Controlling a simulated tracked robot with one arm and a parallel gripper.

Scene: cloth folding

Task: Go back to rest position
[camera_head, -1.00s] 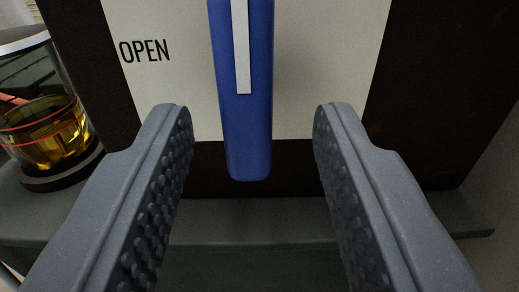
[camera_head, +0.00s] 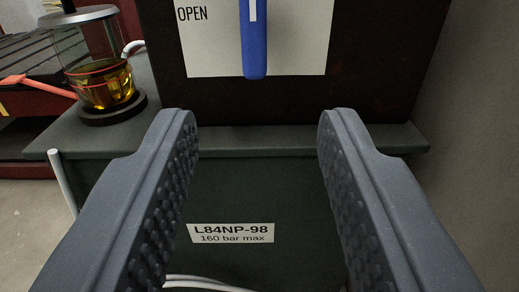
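My gripper (camera_head: 257,115) is open, its two grey ridged fingers wide apart with nothing between them. A blue handle (camera_head: 254,45) with a white stripe hangs down over a white panel marked OPEN (camera_head: 302,45) on a dark box. The handle's lower end is above and beyond my fingertips in the picture, clear of both fingers. The handle's upper part is cut off by the top edge.
A glass jug with amber liquid (camera_head: 104,88) stands on the green cabinet's ledge (camera_head: 290,139) at left. A label L84NP-98 (camera_head: 231,233) is on the cabinet front. A grey wall (camera_head: 470,120) is at right. White cables (camera_head: 200,283) show at the bottom.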

